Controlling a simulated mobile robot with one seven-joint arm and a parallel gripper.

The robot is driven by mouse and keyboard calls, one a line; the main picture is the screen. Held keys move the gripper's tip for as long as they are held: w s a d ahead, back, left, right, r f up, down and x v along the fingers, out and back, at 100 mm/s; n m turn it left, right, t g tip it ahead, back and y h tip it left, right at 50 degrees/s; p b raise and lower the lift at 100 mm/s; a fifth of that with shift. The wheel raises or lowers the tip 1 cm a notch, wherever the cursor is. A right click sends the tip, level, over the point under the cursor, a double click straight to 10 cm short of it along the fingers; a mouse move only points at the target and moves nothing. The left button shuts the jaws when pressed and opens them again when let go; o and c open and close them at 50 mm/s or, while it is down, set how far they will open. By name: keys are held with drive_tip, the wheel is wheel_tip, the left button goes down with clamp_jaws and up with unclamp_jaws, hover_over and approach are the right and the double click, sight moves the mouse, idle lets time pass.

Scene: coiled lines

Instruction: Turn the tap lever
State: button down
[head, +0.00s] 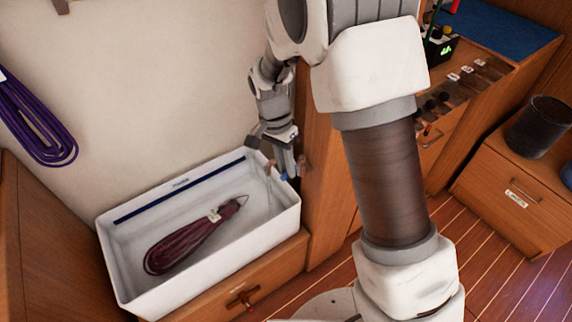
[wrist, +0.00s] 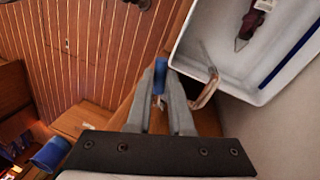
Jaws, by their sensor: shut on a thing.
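The tap lever shows as a small blue piece (wrist: 160,69) between my fingertips in the wrist view. A speck of the same blue lever (head: 284,177) shows at my fingertips in the head view. My gripper (wrist: 160,82) is shut on this lever; it also shows in the head view (head: 287,172), pointing down at the right rim of the white bin.
The white bin (head: 215,245) holds a coiled maroon line (head: 190,238). A purple coil (head: 38,120) hangs on the left wall. A wooden cabinet stands close to the right of my gripper. A dark round container (head: 540,126) stands at far right. The plank floor (head: 470,270) is clear.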

idle(0.7)
drive_tip(key=m+p, duration=0.1)
drive_tip(key=w+a+m, duration=0.1)
drive_tip(key=m, duration=0.1)
drive_tip(key=shift+w+p, duration=0.25)
drive_tip(key=shift+p, duration=0.1)
drive_tip(key=c, duration=0.8)
unclamp_jaws()
drive_tip(key=w+r+p, duration=0.1)
drive_tip(key=r, duration=0.4)
drive_tip(key=a+r+p, duration=0.1)
drive_tip(key=r, duration=0.5)
drive_tip(key=w+a+r+p, duration=0.1)
drive_tip(key=r, duration=0.5)
drive_tip(key=shift+w+r, duration=0.1)
drive_tip(key=shift+w, duration=0.25)
